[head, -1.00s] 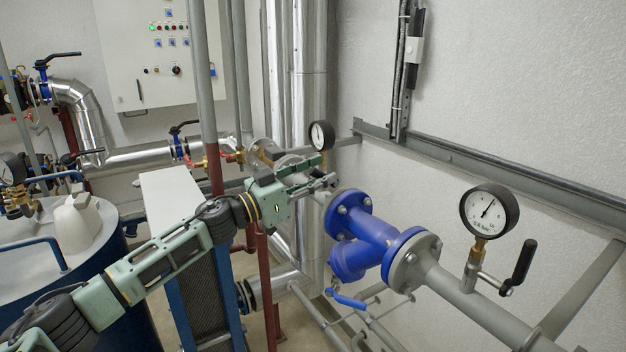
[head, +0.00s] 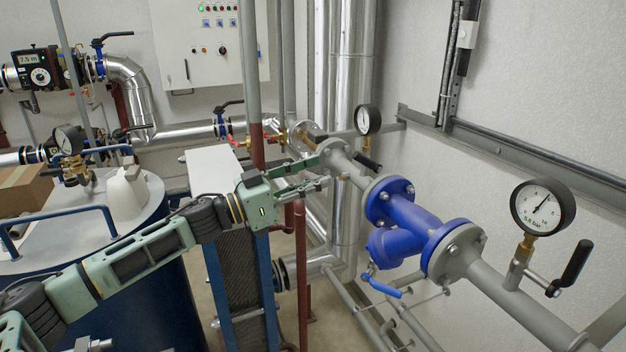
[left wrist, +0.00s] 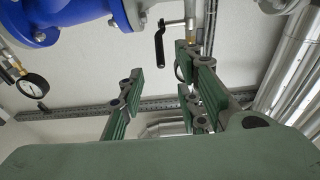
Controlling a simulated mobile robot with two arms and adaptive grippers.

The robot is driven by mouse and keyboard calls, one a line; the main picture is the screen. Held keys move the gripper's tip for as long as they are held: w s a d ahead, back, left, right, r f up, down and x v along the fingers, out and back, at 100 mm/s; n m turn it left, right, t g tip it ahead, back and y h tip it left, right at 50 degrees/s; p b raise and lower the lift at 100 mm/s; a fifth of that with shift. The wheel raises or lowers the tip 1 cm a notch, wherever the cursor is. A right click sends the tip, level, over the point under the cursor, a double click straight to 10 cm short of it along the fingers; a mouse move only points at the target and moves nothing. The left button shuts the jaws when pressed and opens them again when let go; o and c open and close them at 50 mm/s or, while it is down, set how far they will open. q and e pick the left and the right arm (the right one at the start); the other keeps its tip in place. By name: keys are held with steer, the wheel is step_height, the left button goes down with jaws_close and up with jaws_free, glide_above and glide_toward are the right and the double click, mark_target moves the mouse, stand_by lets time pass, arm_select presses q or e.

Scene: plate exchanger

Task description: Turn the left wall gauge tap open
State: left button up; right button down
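The left wall gauge (head: 368,120) is a small round dial with a black rim, above the grey pipe beyond the blue valve. Its tap has a black handle (head: 368,162), slanting down to the right. My left gripper (head: 325,171) is open and empty, to the left of the handle and apart from it in the head view. In the left wrist view, the black handle (left wrist: 159,46) shows beyond the gap between the two green fingers (left wrist: 162,80). The gauge there is mostly hidden behind the right finger. My right gripper is not in view.
A blue flanged valve (head: 405,220) sits in the grey pipe right of the gripper. A second gauge (head: 543,207) with a black tap handle (head: 577,263) stands nearer at right. A silver vertical pipe (head: 345,80) rises behind. A blue tank (head: 145,270) is at left.

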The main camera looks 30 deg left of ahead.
mark_target(369, 163)
arm_select(q)
steer(key=shift+c, duration=0.3)
steer(key=shift+d+f, duration=0.15)
steer(key=shift+d, duration=0.05)
steer(key=shift+c, duration=0.9)
steer(key=d+n+h+b, duration=0.1)
steer(key=d, duration=0.1)
steer(key=s+d+n+t+h+b, duration=0.1)
steer(key=d+b, duration=0.1)
steer(key=d+f+n+t+h+b, duration=0.1)
steer(key=d+b, duration=0.1)
steer(key=shift+s+d, duration=0.25)
steer(key=shift+s, duration=0.1)
jaws_close()
step_height(369, 163, down, 10)
steer(key=s+n+t+y+b, duration=0.1)
steer(key=n+t+y+b, duration=0.85)
steer(key=n+y, duration=2.1)
steer(key=w+a+r+n+g+h+p, duration=0.1)
steer(key=w+r+n+g+h, duration=0.3)
steer(key=w+r, duration=0.5)
steer(key=shift+a+n+h+p, duration=0.25)
steer(key=shift+n+h+p, duration=0.2)
steer(key=shift+n+h, duration=0.4)
